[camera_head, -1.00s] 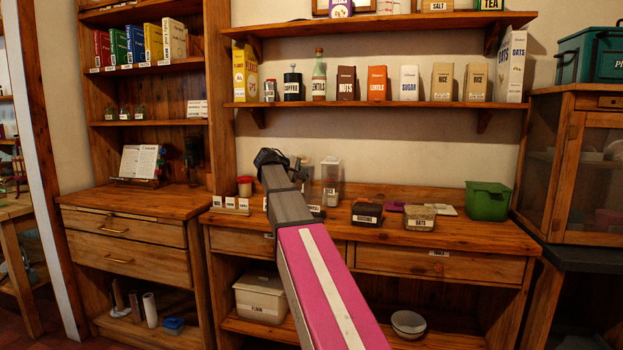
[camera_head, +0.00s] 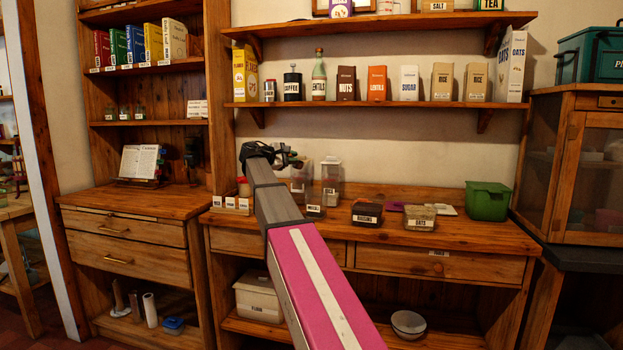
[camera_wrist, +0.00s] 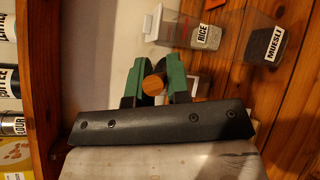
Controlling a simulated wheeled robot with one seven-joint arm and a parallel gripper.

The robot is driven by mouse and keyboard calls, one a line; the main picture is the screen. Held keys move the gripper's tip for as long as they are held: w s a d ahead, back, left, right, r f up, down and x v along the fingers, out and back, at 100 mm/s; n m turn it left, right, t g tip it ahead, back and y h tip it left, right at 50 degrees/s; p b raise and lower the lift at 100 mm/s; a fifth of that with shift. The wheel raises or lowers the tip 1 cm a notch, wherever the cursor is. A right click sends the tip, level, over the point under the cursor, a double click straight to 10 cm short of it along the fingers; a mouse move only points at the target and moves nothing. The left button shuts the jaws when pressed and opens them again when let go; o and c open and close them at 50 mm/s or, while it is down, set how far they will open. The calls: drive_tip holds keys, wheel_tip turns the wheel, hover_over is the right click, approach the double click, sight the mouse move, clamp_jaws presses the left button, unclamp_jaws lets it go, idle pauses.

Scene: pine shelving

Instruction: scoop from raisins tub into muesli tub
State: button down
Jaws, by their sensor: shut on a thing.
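The raisins tub (camera_head: 367,213) stands on the pine counter, a dark clear-sided tub labelled RAISINS. The muesli tub (camera_head: 316,204) stands to its left, partly behind my arm; its MUESLI label shows in the wrist view (camera_wrist: 272,48) at the upper right. My gripper (camera_wrist: 153,82) has green fingers shut on a round wooden end (camera_wrist: 153,85), likely the scoop's handle. The scoop's bowl is hidden. In the head view my gripper (camera_head: 288,158) is small and dark, above the back of the counter, up and left of the muesli tub.
A tall clear rice container (camera_head: 331,182) stands behind the muesli tub. An oats tub (camera_head: 420,217) is right of the raisins, and a green bin (camera_head: 487,201) further right. A loaded shelf (camera_head: 375,104) hangs above.

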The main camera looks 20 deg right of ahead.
drive_tip(key=w+a+r+n+h, duration=0.1)
drive_tip(key=w+a+r+n, duration=0.1)
drive_tip(key=w+a+r, duration=0.1)
drive_tip(key=shift+a+h, duration=0.3)
drive_tip(key=shift+h, duration=0.1)
drive_tip(key=shift+f, duration=0.15)
